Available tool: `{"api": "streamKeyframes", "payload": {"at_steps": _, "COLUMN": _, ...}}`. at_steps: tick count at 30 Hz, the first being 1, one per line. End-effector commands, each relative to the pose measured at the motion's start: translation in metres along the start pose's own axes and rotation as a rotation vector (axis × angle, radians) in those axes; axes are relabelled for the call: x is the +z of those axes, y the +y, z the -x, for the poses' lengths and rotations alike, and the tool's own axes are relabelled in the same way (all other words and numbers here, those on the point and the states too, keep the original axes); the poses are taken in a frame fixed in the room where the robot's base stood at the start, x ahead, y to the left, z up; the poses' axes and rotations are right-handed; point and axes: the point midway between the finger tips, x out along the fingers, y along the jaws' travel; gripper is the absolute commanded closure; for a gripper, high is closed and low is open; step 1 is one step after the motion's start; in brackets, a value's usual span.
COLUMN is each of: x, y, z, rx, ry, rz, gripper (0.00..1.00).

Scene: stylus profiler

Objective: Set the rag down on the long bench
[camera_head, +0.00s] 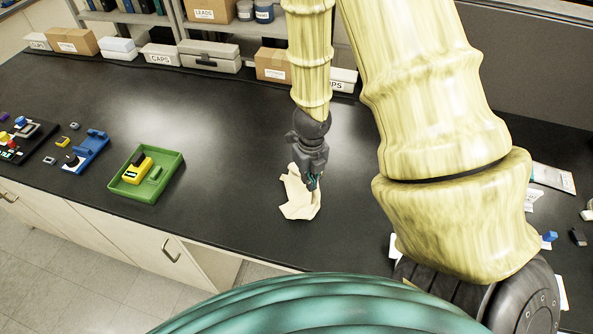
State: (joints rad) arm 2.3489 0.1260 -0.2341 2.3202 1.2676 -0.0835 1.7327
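The rag (295,204) is a cream, crumpled cloth over the long bench (228,150), near its front edge. It seems to touch the black bench top, but I cannot tell whether all of it rests there. My gripper (313,184) points down at the rag's upper right part, with its fingertips at or against the cloth. The fingers are small and partly hidden, so I cannot tell whether they pinch the cloth.
A green tray (117,188) with a yellow device (137,170) stands left of the rag. A blue holder (88,153) lies farther left. Boxes and a grey case (209,63) line the back. Papers (553,178) lie at right. Bench between tray and rag is clear.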

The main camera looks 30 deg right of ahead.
Motion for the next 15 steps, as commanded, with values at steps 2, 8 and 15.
{"api": "streamKeyframes", "payload": {"at_steps": 2, "x": 0.0, "y": 0.001, "z": -0.005, "rx": 0.003, "ry": 0.001, "rz": -0.001, "gripper": 1.0}}
{"api": "streamKeyframes", "payload": {"at_steps": 8, "x": 0.0, "y": 0.001, "z": -0.015, "rx": 0.002, "ry": 0.0, "rz": -0.001, "gripper": 1.0}}
{"api": "streamKeyframes", "payload": {"at_steps": 15, "x": 0.0, "y": 0.0, "z": -0.021, "rx": 0.001, "ry": 0.0, "rz": 0.0, "gripper": 1.0}}
